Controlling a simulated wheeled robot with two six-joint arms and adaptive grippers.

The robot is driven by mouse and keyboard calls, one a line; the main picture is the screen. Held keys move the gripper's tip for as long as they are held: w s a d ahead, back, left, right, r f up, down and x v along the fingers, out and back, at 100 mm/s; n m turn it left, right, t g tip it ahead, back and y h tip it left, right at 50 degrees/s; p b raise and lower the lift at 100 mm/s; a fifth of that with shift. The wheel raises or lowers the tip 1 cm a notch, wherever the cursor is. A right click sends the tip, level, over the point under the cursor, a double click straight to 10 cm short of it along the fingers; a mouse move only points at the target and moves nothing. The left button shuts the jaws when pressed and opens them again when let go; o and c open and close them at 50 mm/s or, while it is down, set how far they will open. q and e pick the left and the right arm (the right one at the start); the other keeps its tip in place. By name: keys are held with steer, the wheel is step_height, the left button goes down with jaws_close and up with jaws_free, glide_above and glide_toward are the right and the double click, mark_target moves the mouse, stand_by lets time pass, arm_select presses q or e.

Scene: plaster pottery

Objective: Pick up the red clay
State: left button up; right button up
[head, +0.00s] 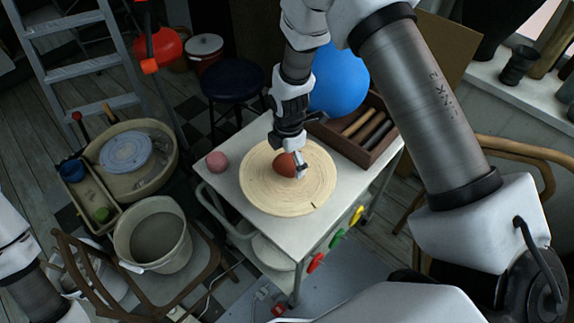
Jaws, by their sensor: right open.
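The red clay (286,165) is a small reddish-brown ball on the round, pale wooden board (262,195) on top of the white table. My right gripper (296,165) points down right at the clay, with its fingers partly covering it. The right gripper is open; whether a finger touches the clay cannot be told. My left arm shows only in part at the lower left edge, and its gripper is out of view.
A wooden box (362,132) with dark sticks and a blue sphere (339,80) are behind. A bucket (153,235), a chair and a potter's wheel (126,152) stand at the left.

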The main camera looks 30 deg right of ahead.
mark_target(288, 159)
steer(key=f, duration=0.3)
steer(key=shift+w+f, duration=0.3)
steer(key=shift+w, duration=0.05)
steer(key=shift+s+r, duration=0.15)
steer(key=shift+s, duration=0.05)
steer(key=shift+c, duration=1.1)
steer(key=c, duration=1.5)
steer(key=shift+o, duration=0.2)
steer(key=shift+r, duration=0.1)
